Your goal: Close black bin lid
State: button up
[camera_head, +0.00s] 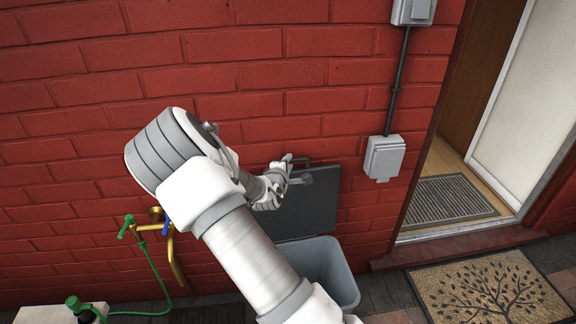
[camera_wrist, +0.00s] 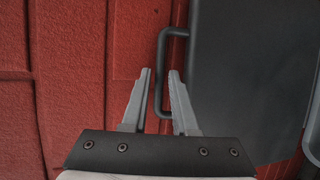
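The black bin lid (camera_head: 312,208) stands open, upright against the red brick wall, above the grey bin (camera_head: 338,268). A bar handle sticks out from the lid's edge; it shows in the wrist view (camera_wrist: 159,62) as a dark loop. My gripper (camera_head: 300,170) is beside the lid at its upper edge. In the wrist view my gripper (camera_wrist: 160,72) has its two fingers apart, with the handle bar showing between them. I see gaps on both sides of the bar; whether the bar lies at fingertip depth I cannot tell. My arm hides part of the bin and lid.
A brass tap (camera_head: 172,255) with a green hose (camera_head: 155,272) is on the wall at left. A grey wall box (camera_head: 383,158) with a conduit is right of the lid. A doorway and a tree-pattern doormat (camera_head: 487,290) are at right.

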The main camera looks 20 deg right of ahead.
grip_shut()
dwell(1.4)
